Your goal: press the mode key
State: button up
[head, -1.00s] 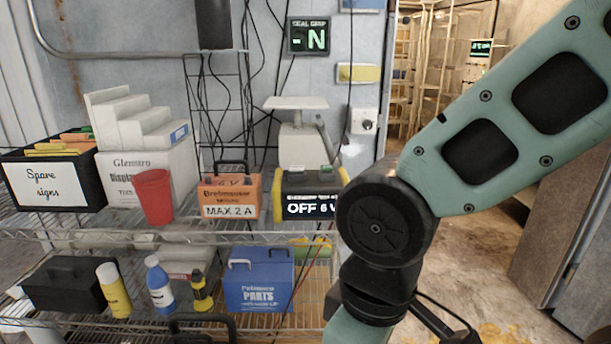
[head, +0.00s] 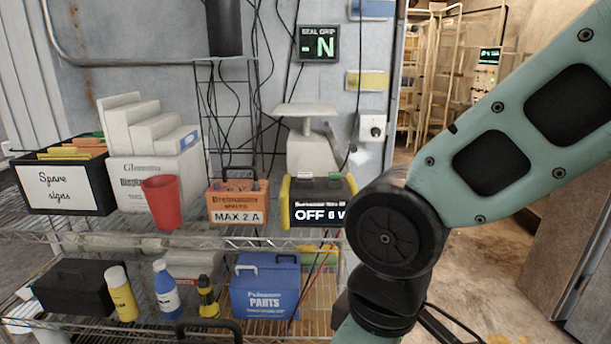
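A black box with yellow ends (head: 318,193) stands on the upper wire shelf, just left of my arm's black joint. Its lit display (head: 318,215) reads "OFF" and a figure that looks like "6 V", with the right end cut off by my arm. Any marking on these keys is too small to read, so I cannot tell which is the mode key. My gripper is out of view; only my teal arm link and black joint show, at the right.
An orange box marked "MAX 2 A" (head: 237,203), a red cup (head: 161,203) and a pale scale-like device (head: 308,145) stand near the black box. A blue parts box (head: 265,287) is below. Cables hang behind.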

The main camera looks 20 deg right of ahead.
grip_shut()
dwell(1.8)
